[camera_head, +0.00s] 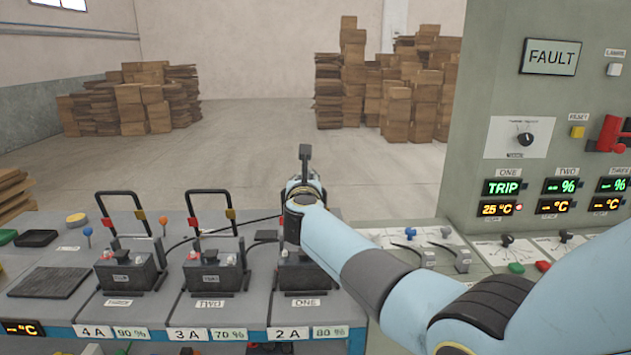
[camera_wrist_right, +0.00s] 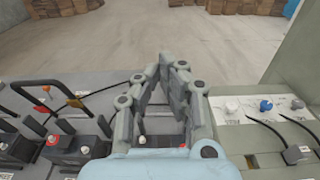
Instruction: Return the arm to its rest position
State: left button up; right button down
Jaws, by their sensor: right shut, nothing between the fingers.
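My right arm comes in from the lower right in the head view, light blue with dark joints. My right gripper (camera_head: 305,158) points away over the bench near the battery labelled ONE (camera_head: 303,268), partly covering it. In the wrist view the right gripper (camera_wrist_right: 168,62) has its fingertips together and nothing between them. The battery TWO (camera_head: 212,266) and the battery THREE (camera_head: 130,265) stand to the left with upright black handles. My left gripper is not in view.
A grey panel with a FAULT display (camera_head: 551,57) and a TRIP readout (camera_head: 502,187) stands at right. Clamps on cables (camera_head: 410,250) lie on the bench beside the arm. Stacked boxes (camera_head: 400,90) stand far back. The floor between is clear.

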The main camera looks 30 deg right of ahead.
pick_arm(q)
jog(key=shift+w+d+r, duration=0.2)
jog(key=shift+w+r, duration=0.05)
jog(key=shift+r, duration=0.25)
pick_arm(e)
jog(key=shift+s+a+r, duration=0.4)
jog(key=shift+r, duration=0.15)
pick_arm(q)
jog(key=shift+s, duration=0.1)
pick_arm(e)
jog(key=shift+f, duration=0.1)
